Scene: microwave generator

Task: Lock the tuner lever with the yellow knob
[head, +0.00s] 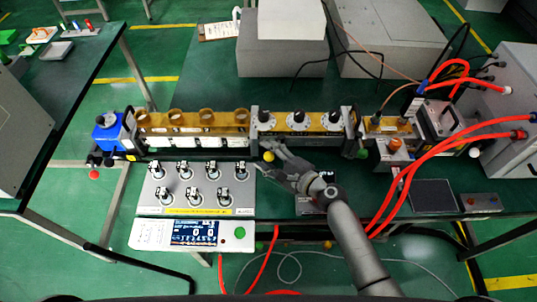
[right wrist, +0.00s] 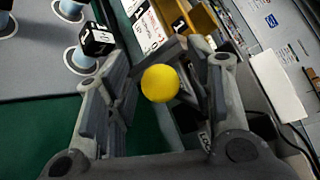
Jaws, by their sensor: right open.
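The yellow knob (head: 268,156) of the tuner lever sits at the front of the brass-coloured waveguide line, just below the tuner section (head: 298,121). My right gripper (head: 272,160) reaches it from the lower right. In the right wrist view the yellow knob (right wrist: 160,83) shows between the two open fingers of my right gripper (right wrist: 160,90), with space visible on its left side. Contact with the right finger cannot be told. The lever behind the knob is mostly hidden. My left gripper is not in view.
A grey panel (head: 153,201) with several black-topped parts lies left of the gripper. A white meter box (head: 150,235) with a display stands in front of it. Red hoses (head: 400,180) run across the right side. A blue part (head: 106,128) ends the line at left.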

